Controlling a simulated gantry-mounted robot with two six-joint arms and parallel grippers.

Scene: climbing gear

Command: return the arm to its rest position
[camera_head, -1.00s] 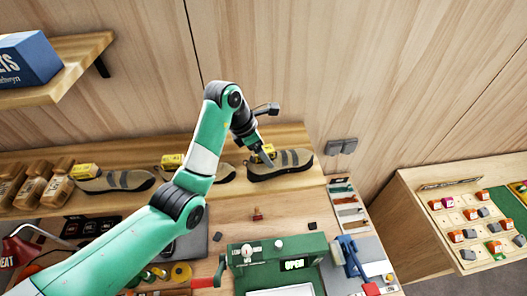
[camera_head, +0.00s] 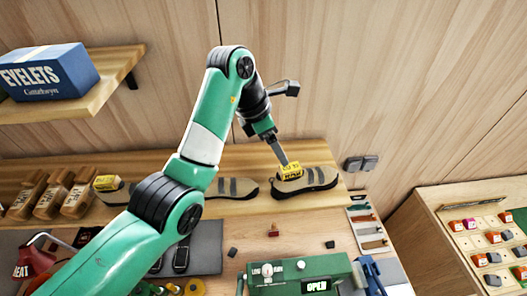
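My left gripper (camera_head: 279,153) comes in from the left on a green and white arm. Its fingertips are just above a yellow block with dark lettering (camera_head: 290,171). The block sits on the heel side of the rightmost tan and black shoe (camera_head: 319,180) on the wooden ledge. I cannot tell whether the fingertips touch the block or how wide the fingers are apart. A second shoe (camera_head: 240,188) stands to the left, partly hidden by my arm. My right gripper is not in view.
A blue EYELETS box (camera_head: 47,72) sits on the upper left shelf (camera_head: 120,62). Several wooden blocks (camera_head: 45,197) stand on the ledge at left. A green machine with an OPEN sign (camera_head: 300,272) is in front. A board with small blocks (camera_head: 455,200) lies at right.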

